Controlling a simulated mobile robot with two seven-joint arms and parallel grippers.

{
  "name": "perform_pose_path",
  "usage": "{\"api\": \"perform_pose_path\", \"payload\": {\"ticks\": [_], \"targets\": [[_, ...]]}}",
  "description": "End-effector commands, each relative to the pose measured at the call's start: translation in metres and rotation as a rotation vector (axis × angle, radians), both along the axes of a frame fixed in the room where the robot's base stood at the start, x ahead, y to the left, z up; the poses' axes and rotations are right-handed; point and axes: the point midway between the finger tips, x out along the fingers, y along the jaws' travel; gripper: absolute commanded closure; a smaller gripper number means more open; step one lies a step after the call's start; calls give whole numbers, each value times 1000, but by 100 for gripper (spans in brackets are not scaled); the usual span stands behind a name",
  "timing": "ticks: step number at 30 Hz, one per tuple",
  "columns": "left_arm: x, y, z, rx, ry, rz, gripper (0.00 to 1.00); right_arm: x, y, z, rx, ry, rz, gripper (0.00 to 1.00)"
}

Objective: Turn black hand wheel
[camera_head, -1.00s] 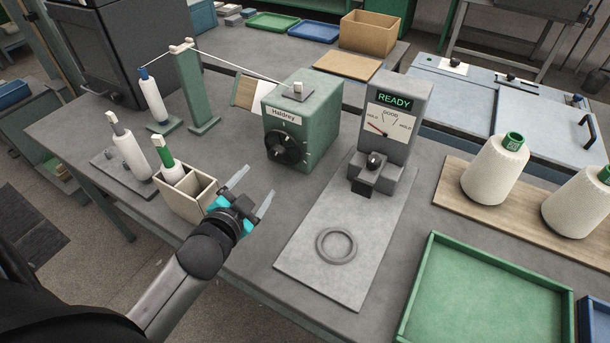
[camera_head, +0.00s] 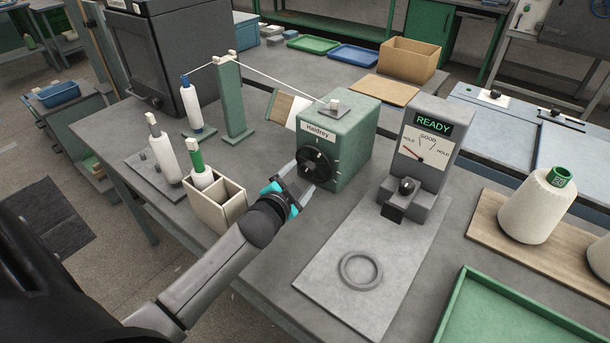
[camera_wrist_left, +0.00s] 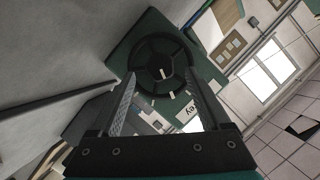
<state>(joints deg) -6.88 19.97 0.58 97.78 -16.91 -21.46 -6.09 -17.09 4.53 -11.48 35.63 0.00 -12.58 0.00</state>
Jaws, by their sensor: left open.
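The black hand wheel (camera_head: 314,164) is on the front of the green box labelled Haldrey (camera_head: 353,133). My left gripper (camera_head: 293,182) is open, just in front of the wheel at its lower left. In the left wrist view the wheel (camera_wrist_left: 161,68) shows its spokes and a pale mark, just beyond the two spread fingers (camera_wrist_left: 163,100). Nothing is between the fingers. I cannot tell whether a fingertip touches the rim. My right gripper is not in view.
A beige divided box (camera_head: 217,203) with a green-topped bobbin stands left of my left gripper. The tester reading READY (camera_head: 432,122) stands right of the green box, and a grey ring (camera_head: 360,268) lies before it. A thread runs from the green post (camera_head: 234,100) to the box top.

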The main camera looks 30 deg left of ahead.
Motion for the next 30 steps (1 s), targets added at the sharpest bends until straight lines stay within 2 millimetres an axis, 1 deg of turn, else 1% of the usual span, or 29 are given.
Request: {"api": "perform_pose_path", "payload": {"ticks": [1,3,9,13,21,22,23,30], "targets": [[8,2,-3,1,-2,1,20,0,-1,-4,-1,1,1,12],[16,4,-5,1,-2,1,20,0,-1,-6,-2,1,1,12],[32,6,-10,0,-1,-1,20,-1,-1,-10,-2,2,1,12],[37,7,-11,0,-1,0,20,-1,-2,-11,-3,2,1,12],[37,7,-11,0,0,0,20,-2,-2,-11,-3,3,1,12],[37,7,-11,0,0,0,21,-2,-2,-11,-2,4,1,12],[37,7,-11,0,0,0,24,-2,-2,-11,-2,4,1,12],[37,7,-11,0,0,0,52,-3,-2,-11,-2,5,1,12]]}}
